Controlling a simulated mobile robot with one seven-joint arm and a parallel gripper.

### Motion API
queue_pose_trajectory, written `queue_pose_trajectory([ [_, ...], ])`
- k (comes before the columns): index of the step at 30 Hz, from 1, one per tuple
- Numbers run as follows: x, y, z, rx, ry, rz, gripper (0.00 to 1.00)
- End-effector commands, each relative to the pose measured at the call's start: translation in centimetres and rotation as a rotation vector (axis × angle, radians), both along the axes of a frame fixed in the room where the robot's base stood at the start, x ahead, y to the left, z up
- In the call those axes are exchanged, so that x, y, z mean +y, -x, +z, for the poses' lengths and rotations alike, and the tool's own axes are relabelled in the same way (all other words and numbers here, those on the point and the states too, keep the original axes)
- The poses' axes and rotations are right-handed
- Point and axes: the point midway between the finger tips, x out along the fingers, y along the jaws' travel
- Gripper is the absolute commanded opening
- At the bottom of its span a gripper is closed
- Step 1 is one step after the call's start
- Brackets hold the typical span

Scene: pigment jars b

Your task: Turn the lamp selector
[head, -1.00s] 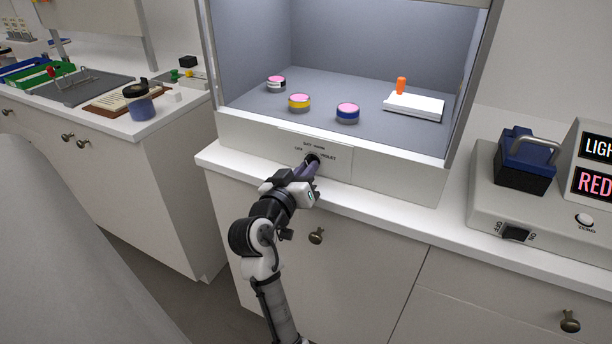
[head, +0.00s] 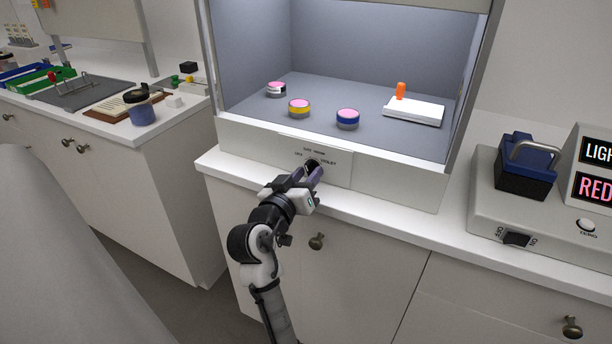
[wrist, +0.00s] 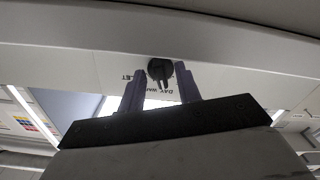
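The lamp selector (head: 312,164) is a small dark round knob on the white front panel (head: 340,170) of the lit booth. Labels around it include OFF, DAY, WARM and VIOLET. My gripper (head: 307,174) is at the knob, with its two purple fingers apart. In the wrist view the knob (wrist: 160,70) shows between and just beyond the tips of my open gripper (wrist: 160,78), with gaps on both sides. The knob's pointer faces the upside-down DAY and WARM lettering; I cannot tell which one exactly.
Inside the booth stand several pink-topped jars, one with a yellow band (head: 299,108), and a white block (head: 413,110) with an orange piece. A grey instrument (head: 540,215) stands at the right. The white counter ledge (head: 380,214) runs just below the panel.

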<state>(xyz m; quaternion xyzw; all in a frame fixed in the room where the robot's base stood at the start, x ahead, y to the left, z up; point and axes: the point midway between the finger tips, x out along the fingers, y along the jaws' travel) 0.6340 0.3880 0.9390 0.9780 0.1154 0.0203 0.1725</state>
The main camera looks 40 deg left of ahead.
Motion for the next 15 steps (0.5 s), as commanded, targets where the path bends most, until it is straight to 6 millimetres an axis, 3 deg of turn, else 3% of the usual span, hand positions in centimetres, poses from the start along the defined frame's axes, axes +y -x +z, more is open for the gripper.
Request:
queue_pose_trajectory([
  [5, -0.5, 2.4, -0.2, 0.000, -0.001, 0.004, 0.34],
  [15, -2.2, 9.9, -0.2, -0.001, -0.002, 0.005, 0.34],
])
